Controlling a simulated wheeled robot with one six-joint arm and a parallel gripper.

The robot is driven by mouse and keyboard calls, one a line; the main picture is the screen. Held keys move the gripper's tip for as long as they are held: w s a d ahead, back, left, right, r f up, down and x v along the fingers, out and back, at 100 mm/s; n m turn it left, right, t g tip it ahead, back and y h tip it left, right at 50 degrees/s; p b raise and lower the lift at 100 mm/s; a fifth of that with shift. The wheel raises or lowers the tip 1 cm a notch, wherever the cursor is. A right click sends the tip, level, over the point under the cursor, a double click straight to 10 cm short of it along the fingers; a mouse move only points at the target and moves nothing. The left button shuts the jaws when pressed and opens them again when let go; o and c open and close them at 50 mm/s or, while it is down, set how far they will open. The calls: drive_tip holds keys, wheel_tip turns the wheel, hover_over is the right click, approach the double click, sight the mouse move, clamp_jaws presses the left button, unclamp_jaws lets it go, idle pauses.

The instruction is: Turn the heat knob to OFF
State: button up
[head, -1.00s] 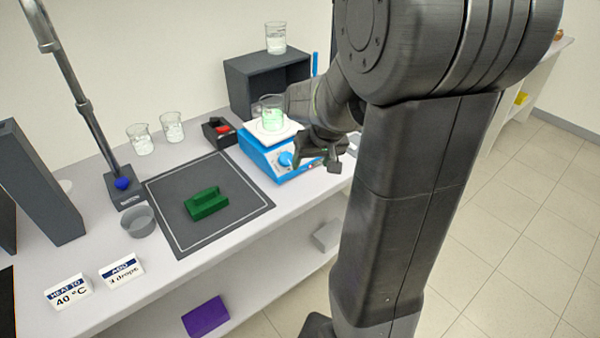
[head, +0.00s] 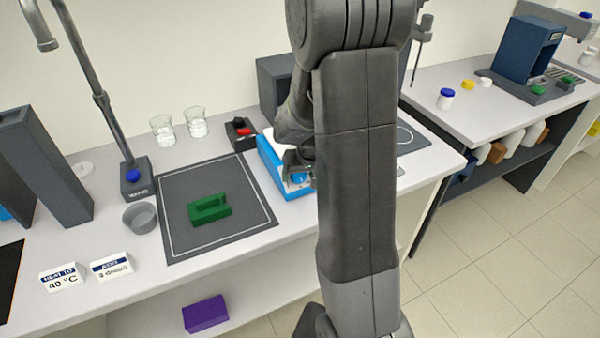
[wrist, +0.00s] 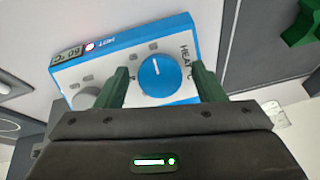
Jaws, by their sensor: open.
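The blue hotplate (head: 272,166) stands on the bench right of the dark mat, largely hidden by my arm in the head view. In the wrist view its white front panel (wrist: 125,60) has a round blue heat knob (wrist: 158,80) by the HEAT lettering, a grey knob (wrist: 86,97), a lit red light and a small display that seems to read 60 °C. My gripper (wrist: 160,72) is open, its two dark green fingers seen on either side of the blue knob. I cannot tell whether they touch it. The gripper is mostly hidden in the head view.
A green block (head: 209,209) lies on the dark mat (head: 180,240). A black holder with a red item (head: 241,133) stands behind the hotplate's left side. Two glass beakers (head: 195,122) stand farther back. A dark box (head: 275,85) is behind the hotplate.

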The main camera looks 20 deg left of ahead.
drive_tip(key=c, duration=1)
drive_tip(key=n+b, duration=0.3)
drive_tip(key=shift+f+t+b, duration=0.2)
drive_tip(key=shift+t+b, duration=0.1)
drive_tip(key=shift+b, duration=0.1)
drive_tip(key=n+b, duration=0.1)
drive_tip(key=n, duration=0.1)
drive_tip(key=n+b, duration=0.2)
drive_tip(key=n, duration=0.1)
drive_tip(key=shift+r+t+h, duration=0.2)
drive_tip(key=shift+t+h, duration=0.2)
drive_tip(key=shift+b, duration=0.3)
drive_tip(key=o, duration=1)
